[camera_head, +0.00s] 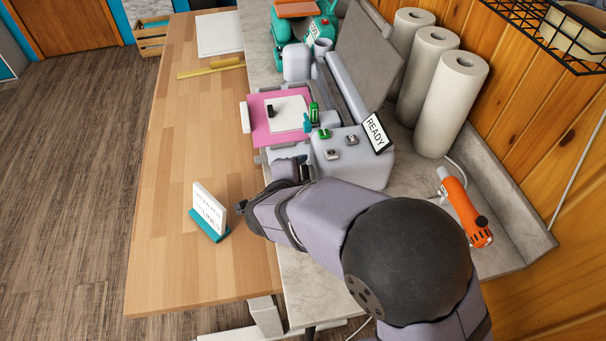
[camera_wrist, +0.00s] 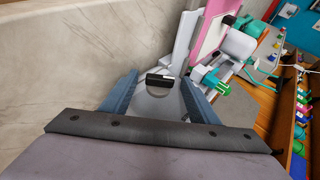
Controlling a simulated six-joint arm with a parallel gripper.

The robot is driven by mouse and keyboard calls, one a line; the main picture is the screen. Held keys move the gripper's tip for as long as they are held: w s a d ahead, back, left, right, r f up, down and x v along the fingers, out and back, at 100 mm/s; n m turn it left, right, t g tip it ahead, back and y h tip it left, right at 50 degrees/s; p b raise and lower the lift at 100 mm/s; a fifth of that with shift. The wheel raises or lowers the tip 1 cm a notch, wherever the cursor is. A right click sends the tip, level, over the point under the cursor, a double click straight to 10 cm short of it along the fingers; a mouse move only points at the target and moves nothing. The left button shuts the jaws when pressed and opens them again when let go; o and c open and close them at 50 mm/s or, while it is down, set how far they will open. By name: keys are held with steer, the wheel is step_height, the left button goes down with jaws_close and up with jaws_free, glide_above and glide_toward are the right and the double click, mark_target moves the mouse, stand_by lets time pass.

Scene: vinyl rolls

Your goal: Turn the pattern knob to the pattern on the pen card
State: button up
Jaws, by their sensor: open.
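The grey machine (camera_head: 357,171) has a tilted READY screen (camera_head: 375,132), a green button (camera_head: 324,133) and two small dark-marked knobs, one nearer (camera_head: 332,154) and one farther (camera_head: 351,140). A white card (camera_head: 209,206) stands in a teal holder on the wooden table; its print is too small to read surely. My gripper (camera_head: 300,170) is at the machine's near left side, partly hidden by my arm. In the wrist view my gripper (camera_wrist: 160,84) is open, with a dark bar-like part (camera_wrist: 160,79) on a grey surface showing between the fingers. I cannot tell whether it is the pattern knob or whether the fingers touch it.
A pink sheet with a white piece (camera_head: 287,115) lies at the machine's left. White rolls (camera_head: 447,105) stand behind it at the right. An orange tool (camera_head: 466,211) lies on the right counter. The wooden table (camera_head: 183,140) is mostly clear.

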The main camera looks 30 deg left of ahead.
steer(key=shift+w+f, duration=0.15)
steer(key=shift+w, duration=0.05)
steer(key=c, duration=1.1)
steer(key=shift+o, duration=0.3)
